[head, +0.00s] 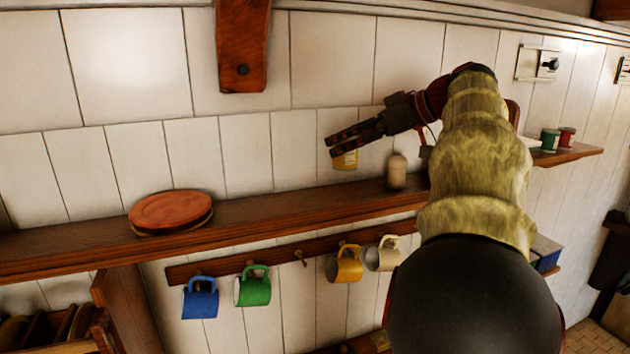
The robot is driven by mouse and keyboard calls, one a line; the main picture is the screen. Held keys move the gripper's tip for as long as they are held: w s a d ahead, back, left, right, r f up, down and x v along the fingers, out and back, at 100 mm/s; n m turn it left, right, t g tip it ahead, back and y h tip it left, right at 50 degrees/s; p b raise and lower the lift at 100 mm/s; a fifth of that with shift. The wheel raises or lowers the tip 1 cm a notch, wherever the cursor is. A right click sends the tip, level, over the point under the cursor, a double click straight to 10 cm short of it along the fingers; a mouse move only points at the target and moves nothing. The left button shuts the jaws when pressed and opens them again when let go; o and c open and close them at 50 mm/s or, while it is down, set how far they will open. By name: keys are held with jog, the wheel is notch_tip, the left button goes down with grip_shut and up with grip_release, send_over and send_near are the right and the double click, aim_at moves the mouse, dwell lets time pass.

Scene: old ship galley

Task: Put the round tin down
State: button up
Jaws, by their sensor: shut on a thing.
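My gripper (342,141) is in the middle of the head view, reaching left above the long wooden shelf. It is shut on a small yellow tin (346,161), which I take to be the round tin. The fingers cover the tin's upper part, and its lower part shows below them against the white wall. The tin appears to be held above the shelf (290,205), with a gap beneath it.
A cream bottle (396,171) stands on the shelf just right of the tin. A flat red round thing (171,211) lies at the left. The shelf between them is clear. Several mugs, including a blue one (200,299), hang below. Green (549,141) and red tins stand far right.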

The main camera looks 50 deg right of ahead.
aim_at(346, 170)
jog(key=w+a+f, duration=0.1)
jog(key=f, duration=0.2)
jog(key=w+a+f, duration=0.1)
jog(key=w+f, duration=0.1)
jog(key=f, duration=0.1)
jog(key=w+a+f, duration=0.1)
jog(key=w+f, duration=0.1)
jog(key=f, duration=0.1)
jog(key=shift+w+p, duration=0.1)
jog(key=shift+p, duration=0.2)
jog(key=shift+f, duration=0.25)
jog(key=shift+f+b, duration=0.2)
jog(key=shift+b, duration=0.1)
jog(key=o, duration=1.2)
jog(key=shift+r, duration=0.1)
jog(key=shift+r+p, duration=0.2)
jog(key=shift+p, duration=0.2)
jog(key=b+v, duration=0.1)
jog(key=v, duration=1.1)
